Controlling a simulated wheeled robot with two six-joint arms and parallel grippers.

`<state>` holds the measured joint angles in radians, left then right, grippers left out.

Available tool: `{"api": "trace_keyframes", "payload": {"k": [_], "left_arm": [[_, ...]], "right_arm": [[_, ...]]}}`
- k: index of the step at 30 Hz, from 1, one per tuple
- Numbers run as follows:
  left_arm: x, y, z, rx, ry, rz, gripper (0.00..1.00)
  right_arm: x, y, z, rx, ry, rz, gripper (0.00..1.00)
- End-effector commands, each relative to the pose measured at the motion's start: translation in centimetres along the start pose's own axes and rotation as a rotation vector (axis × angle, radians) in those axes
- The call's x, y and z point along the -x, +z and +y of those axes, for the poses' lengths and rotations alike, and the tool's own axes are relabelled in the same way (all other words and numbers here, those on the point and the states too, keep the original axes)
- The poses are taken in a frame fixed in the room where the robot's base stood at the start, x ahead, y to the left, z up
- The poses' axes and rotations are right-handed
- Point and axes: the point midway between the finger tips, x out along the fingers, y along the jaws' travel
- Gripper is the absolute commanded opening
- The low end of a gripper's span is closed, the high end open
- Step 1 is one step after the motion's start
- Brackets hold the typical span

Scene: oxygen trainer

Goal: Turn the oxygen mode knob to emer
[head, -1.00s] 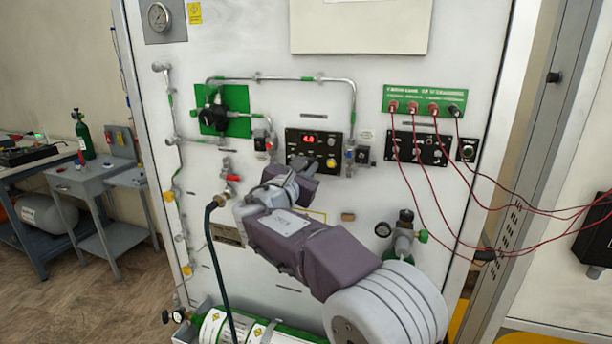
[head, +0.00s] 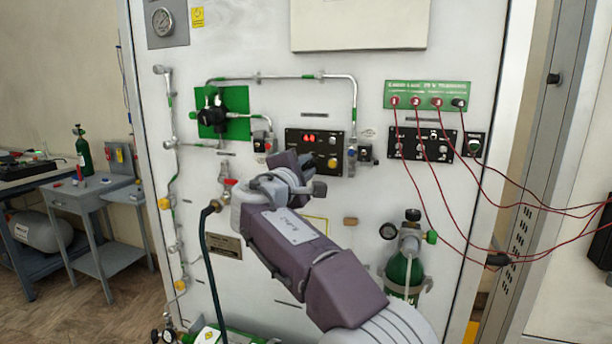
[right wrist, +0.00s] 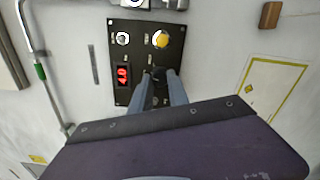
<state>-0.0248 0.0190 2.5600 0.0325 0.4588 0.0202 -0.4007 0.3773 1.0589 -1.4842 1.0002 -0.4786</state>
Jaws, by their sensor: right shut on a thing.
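There my right gripper (right wrist: 160,76) is shut on a small dark knob (right wrist: 158,73), mostly hidden between the fingers. The knob's labels are unreadable. My left gripper is out of view.
Metal pipes (head: 280,77) run above and left of the panel. A dark hose (head: 206,270) hangs left of my arm. A green cylinder (head: 398,275) stands lower right.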

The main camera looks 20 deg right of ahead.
Motion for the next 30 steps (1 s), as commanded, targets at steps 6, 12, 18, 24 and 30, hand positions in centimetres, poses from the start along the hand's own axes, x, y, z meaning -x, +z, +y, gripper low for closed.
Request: {"api": "trace_keyframes", "payload": {"k": [6, 12, 18, 24, 30], "left_arm": [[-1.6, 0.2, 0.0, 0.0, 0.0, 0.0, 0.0], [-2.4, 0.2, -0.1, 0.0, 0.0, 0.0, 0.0], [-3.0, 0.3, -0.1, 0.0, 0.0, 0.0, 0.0], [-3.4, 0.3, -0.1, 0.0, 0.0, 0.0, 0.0], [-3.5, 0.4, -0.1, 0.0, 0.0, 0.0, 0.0]], "right_arm": [[0.0, -0.1, -0.3, -0.202, -0.001, -0.001, 0.0], [0.0, -0.1, -0.3, -0.376, -0.001, -0.001, 0.0], [0.0, -0.1, -0.2, -0.517, -0.002, -0.001, 0.0], [0.0, -0.1, -0.1, -0.613, -0.002, -0.001, 0.0], [0.0, -0.1, -0.1, -0.665, -0.003, -0.001, 0.0]]}}
